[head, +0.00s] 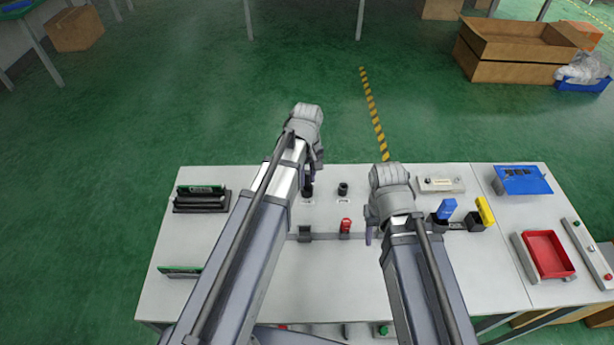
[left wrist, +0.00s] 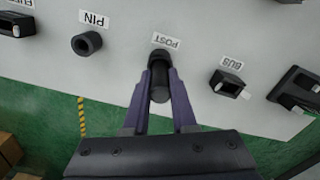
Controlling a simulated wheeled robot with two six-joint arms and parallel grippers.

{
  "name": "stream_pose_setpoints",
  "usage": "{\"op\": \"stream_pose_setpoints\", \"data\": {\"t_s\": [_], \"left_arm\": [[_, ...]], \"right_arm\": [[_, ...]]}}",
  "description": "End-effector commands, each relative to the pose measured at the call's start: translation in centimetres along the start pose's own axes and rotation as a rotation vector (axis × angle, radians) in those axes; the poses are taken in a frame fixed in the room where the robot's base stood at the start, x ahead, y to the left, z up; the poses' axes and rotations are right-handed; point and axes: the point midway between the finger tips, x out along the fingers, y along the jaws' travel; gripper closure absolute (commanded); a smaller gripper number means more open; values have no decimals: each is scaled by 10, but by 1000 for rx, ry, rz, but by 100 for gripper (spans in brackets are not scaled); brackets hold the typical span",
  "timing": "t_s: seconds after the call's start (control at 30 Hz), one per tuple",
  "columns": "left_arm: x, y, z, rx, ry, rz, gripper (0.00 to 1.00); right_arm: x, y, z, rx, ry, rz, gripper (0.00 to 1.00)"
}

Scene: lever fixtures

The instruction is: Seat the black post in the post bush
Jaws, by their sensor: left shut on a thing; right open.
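My left gripper (head: 312,180) is shut on the black post (left wrist: 160,88), low over the back of the table. In the left wrist view, the two fingers (left wrist: 159,82) clasp the post from both sides. The black post bush (left wrist: 157,56), beside its POST label, is right at the post's far end. The post overlaps the bush and partly hides it, so I cannot tell how deep it sits. In the head view the bush (head: 307,193) shows dark just under the left fingers. My right gripper (head: 371,226) is open and apart from these, over the table further right.
The PIN bush (left wrist: 87,43) and BUS socket (left wrist: 228,83) flank the post bush. A red piece (head: 346,226), a blue piece (head: 446,208) and a yellow piece (head: 485,210) stand nearer. A red tray (head: 548,255) is at right; a black rack (head: 201,199) is at left.

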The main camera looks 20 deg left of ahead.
Motion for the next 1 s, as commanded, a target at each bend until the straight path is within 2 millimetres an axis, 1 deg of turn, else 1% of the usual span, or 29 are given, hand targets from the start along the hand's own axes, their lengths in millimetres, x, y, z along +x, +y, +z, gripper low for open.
{"op": "stream_pose_setpoints", "data": {"t_s": [0.53, 0.57, 0.6, 0.83, 0.87, 1.0], "left_arm": [[14, 0, 0, 0, 0, 0, 100], [13, 0, 0, 0, 0, 0, 72], [12, 0, 0, 0, 0, 0, 67], [12, 0, 0, 0, 0, 0, 41], [12, 0, 0, 0, 0, 0, 40], [12, 0, 0, 0, 0, 0, 40]], "right_arm": [[14, -1, -1, 0, 0, 0, 50], [13, -1, -1, 0, 0, 0, 50], [12, -1, -1, 0, 0, 0, 50], [12, -1, -1, 0, 0, 0, 50], [12, -1, -1, 0, 0, 0, 50], [12, -1, -1, 0, 0, 0, 50]]}}
